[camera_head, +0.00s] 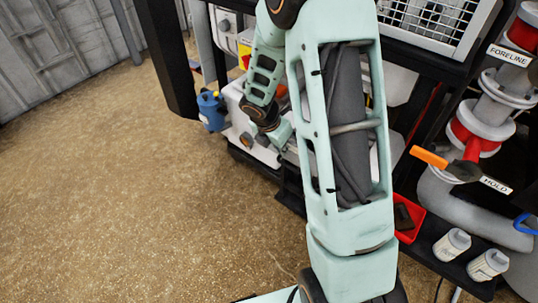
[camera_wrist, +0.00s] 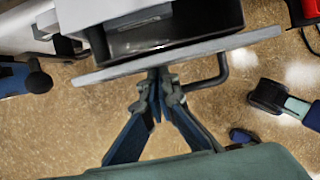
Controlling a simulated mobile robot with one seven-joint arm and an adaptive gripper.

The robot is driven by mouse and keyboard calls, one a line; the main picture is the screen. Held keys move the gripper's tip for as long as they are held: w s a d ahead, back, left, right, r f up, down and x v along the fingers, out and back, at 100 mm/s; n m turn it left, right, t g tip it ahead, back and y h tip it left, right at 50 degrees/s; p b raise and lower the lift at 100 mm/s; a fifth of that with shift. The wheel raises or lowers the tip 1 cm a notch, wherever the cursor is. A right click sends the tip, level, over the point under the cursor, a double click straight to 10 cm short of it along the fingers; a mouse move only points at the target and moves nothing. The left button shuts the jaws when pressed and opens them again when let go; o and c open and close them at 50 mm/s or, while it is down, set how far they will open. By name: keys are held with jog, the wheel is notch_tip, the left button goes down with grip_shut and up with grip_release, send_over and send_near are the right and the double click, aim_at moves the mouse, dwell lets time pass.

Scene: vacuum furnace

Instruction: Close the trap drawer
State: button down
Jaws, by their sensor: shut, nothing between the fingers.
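In the wrist view, the trap drawer stands open. Its pale grey front panel (camera_wrist: 235,41) runs slightly tilted across the picture, with a black tray (camera_wrist: 215,17) behind it. A dark bar handle (camera_wrist: 222,70) sticks out from the panel, right of my fingers. My gripper (camera_wrist: 157,88) is shut and empty, its tips at the panel's outer side left of the handle. I cannot tell whether they touch the panel. In the head view, my arm hides the gripper and the drawer.
In the head view, a blue canister (camera_head: 211,111) stands left of the white machine body (camera_head: 243,121). A red tray (camera_head: 408,219), white cylinders (camera_head: 452,245) and a valve with an orange handle (camera_head: 429,157) are at the right. The floor at the left is clear.

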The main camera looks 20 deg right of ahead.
aim_at(290, 140)
jog(key=w+d+p, duration=0.1)
jog(key=w+d, duration=0.1)
jog(key=d, duration=0.1)
jog(key=shift+w+d+p, duration=0.25)
jog(key=shift+p, duration=0.1)
jog(key=shift+w+d+r, duration=0.1)
jog(key=shift+w+d, duration=0.05)
jog(key=shift+d, duration=0.1)
